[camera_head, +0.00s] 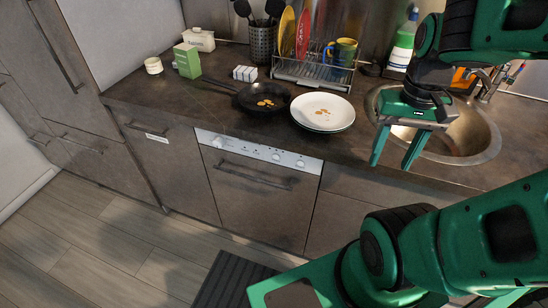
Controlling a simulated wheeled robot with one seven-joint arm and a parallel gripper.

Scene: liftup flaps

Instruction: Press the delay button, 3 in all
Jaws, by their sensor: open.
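The dishwasher's white control panel (258,153) runs along the top of its brown front, below the counter edge. Round knobs or buttons show on it: one at the left end and others toward the right. Small marks lie between them. The labels are too small to read, so I cannot tell which one is the delay button. My gripper (392,164) is open and empty, with its fingers pointing down in front of the sink. It is right of the panel and apart from it.
A frying pan (258,99) and stacked white plates (323,112) stand on the counter above the dishwasher. The sink (470,139) is behind my gripper. A dishwasher handle (254,178) juts out below the panel. The floor in front is mostly clear, with a dark mat (232,283).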

